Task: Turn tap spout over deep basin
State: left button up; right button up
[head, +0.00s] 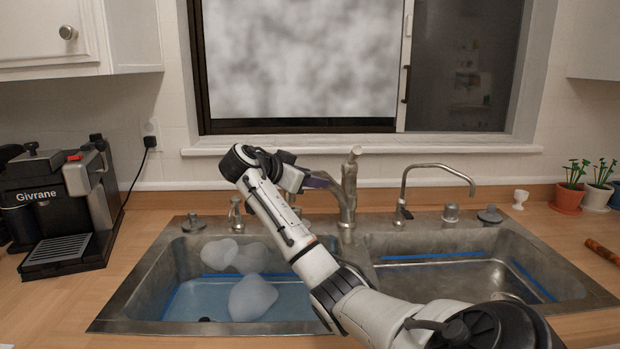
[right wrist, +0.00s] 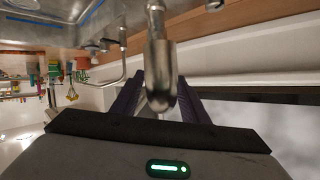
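The metal tap (head: 347,195) stands behind the sink, near the divider between the two basins. Its upper part rises to a knob-like end; my gripper partly covers its left side. My right gripper (head: 316,181) is beside the tap's upper part, on its left. In the right wrist view the rounded metal end of the tap (right wrist: 160,75) lies between the two dark purple fingers, which stand apart on either side; firm contact is not visible. The left basin (head: 180,285) holds bluish water and pale foam. The right basin (head: 400,278) looks empty. My left gripper is out of view.
A thin curved second tap (head: 430,168) stands right of the main tap. A coffee machine (head: 60,205) is at the left, plant pots (head: 567,197) and an egg cup (head: 520,199) at the right. The window sill (head: 350,146) runs behind. My right forearm crosses the sink.

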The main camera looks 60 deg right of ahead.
jog(key=b+v, duration=0.1)
jog(key=v, duration=0.9)
jog(key=shift+a+r, duration=0.15)
jog(key=shift+a, duration=0.05)
dwell(0.4)
